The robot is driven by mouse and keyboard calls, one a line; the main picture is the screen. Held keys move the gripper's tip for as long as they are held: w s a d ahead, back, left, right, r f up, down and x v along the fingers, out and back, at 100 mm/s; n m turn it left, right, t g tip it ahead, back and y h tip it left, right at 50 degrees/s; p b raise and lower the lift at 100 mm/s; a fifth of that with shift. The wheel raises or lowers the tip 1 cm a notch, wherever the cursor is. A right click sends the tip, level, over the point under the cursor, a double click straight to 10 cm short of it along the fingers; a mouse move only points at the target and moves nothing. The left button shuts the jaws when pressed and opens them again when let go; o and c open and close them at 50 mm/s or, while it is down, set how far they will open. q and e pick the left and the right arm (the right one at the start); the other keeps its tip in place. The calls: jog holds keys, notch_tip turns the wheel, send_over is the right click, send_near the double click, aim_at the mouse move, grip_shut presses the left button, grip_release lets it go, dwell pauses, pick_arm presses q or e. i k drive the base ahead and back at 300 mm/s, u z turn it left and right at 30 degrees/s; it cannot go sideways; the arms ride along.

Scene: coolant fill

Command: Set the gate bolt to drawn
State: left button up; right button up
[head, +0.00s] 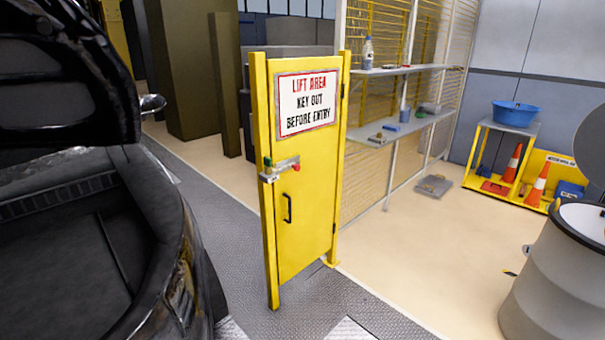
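A yellow gate (308,215) stands upright in the middle of the head view, with a "Lift area, key out before entry" sign (308,101) on its upper part. The gate bolt (284,167) is a grey metal bar assembly at the gate's left edge, with a red part at its right end and a small green part at its left. The bar reaches across to the left post (258,150). A black pull handle (287,208) sits below the bolt. Neither of my grippers shows in this view.
A dark car with its lid raised (62,75) fills the left. Right of the gate are mesh shelving (408,70), a blue basin (515,113), orange cones (538,185) and a grey drum (555,270). Beige floor (420,240) between them is mostly clear.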

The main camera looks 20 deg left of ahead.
aim_at(297, 168)
jog(key=z, duration=0.65)
jog(key=i, duration=0.95)
jog(key=z, duration=0.65)
jog(key=i, duration=1.1)
jog(key=u, duration=0.8)
jog(key=i, duration=0.85)
jog(key=u, duration=1.2)
jog(key=i, duration=0.25)
jog(key=u, duration=0.15)
